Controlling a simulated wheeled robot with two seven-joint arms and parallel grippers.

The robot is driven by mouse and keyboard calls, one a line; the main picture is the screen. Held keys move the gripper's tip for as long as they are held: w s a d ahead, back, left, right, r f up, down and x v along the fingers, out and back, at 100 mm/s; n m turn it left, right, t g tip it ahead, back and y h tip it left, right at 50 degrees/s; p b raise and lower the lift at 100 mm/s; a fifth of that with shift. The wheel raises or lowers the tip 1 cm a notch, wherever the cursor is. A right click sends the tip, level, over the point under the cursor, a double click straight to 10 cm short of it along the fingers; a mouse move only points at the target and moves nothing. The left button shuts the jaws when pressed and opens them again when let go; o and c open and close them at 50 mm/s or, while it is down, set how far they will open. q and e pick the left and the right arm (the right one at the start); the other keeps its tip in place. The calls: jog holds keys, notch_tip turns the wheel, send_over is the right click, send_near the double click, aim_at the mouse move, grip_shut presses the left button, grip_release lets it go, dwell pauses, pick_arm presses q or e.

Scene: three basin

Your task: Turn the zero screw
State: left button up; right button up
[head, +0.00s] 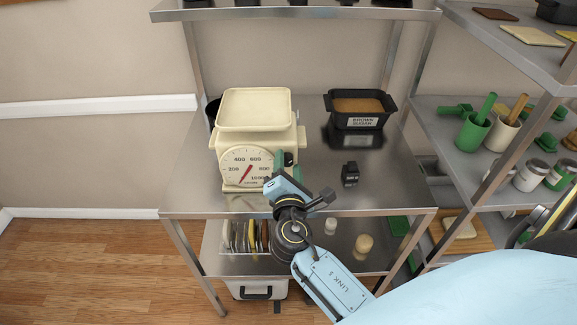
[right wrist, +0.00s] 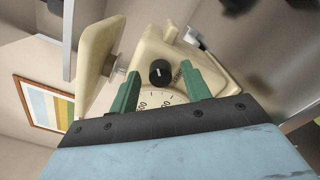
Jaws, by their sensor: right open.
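A cream kitchen scale (head: 250,140) with a flat pan and a round dial stands on the steel table. Its zero screw, a small black knob (head: 289,158), sits at the right of the dial. In the right wrist view the black knob (right wrist: 160,72) lies between the two green fingers, with the dial partly visible below it. My right gripper (head: 285,168) is open at the scale's front right, its fingers spread either side of the knob and, as far as I can tell, not touching it. My left gripper is not in view.
A black bin of brown sugar (head: 358,108) stands at the back right of the table. A small black object (head: 349,174) lies right of my gripper. Steel shelving (head: 450,130) with jars and cups stands at the right. The table's front left is clear.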

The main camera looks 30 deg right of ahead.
jog(key=b+v, duration=0.2)
jog(key=v, duration=1.1)
jog(key=shift+s, duration=0.2)
dwell(0.8)
